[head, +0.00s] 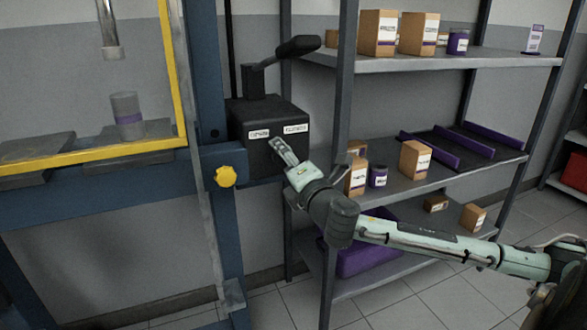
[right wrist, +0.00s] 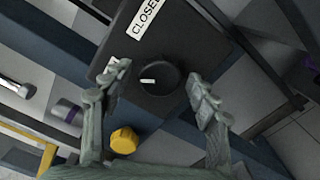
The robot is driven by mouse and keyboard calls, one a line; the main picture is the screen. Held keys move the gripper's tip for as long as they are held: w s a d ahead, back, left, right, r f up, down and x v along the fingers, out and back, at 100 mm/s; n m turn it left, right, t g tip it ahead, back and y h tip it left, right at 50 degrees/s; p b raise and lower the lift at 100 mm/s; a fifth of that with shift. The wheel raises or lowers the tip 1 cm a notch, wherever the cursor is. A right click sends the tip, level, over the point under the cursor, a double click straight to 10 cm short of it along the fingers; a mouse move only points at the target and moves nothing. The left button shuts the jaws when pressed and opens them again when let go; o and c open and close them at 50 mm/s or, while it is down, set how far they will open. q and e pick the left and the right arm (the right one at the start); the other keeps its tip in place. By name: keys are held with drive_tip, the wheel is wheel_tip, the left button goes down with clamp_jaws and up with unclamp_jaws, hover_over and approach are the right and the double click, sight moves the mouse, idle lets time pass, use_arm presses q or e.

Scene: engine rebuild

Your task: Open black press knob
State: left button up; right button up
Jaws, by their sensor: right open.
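The black press knob (right wrist: 165,80) shows in the right wrist view as a round dial with a short white mark pointing left in the picture. It sits on the face of a black box (head: 262,112) with two white labels; one (right wrist: 146,17) begins "CLOSE". My right gripper (right wrist: 158,86) is open, with one finger on each side of the knob and a visible gap to both. In the head view my right gripper (head: 283,150) is at the box front, below the labels, and hides the knob. My left gripper is in neither view.
A lever with a black handle (head: 298,46) stands on top of the box. A yellow knob (head: 226,176) is on the blue press frame (head: 215,205) to the left. A grey cylinder with a purple band (head: 126,112) stands behind the yellow-edged guard. Shelves (head: 455,63) with boxes are at right.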

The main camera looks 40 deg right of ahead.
drive_tip(key=v, duration=1.1)
drive_tip(key=shift+s, duration=0.2)
drive_tip(key=s+d+f+m+g+h, duration=0.1)
drive_tip(key=d+f+m+g, duration=0.35)
drive_tip(key=f, duration=0.85)
drive_tip(key=s+d+f+m+g+h, duration=0.15)
drive_tip(key=d+f+m+g, duration=0.35)
drive_tip(key=f, duration=0.7)
drive_tip(key=s+a+f+m+g+y, duration=0.15)
drive_tip(key=s+f, duration=0.25)
drive_tip(key=f, duration=0.5)
drive_tip(key=s+f+m, duration=0.2)
drive_tip(key=s+f, duration=0.2)
drive_tip(key=f, duration=0.5)
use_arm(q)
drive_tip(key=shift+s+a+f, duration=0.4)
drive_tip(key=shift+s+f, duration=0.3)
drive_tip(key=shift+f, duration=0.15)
use_arm(e)
drive_tip(key=s+a+f+m+g+y, duration=0.4)
drive_tip(key=s+a+f, duration=0.7)
drive_tip(key=a+f, duration=0.3)
wheel_tip(320, 180, down, 2)
drive_tip(key=shift+s+a+f+m, duration=0.2)
drive_tip(key=shift+s+m, duration=0.15)
drive_tip(key=shift+m, duration=0.05)
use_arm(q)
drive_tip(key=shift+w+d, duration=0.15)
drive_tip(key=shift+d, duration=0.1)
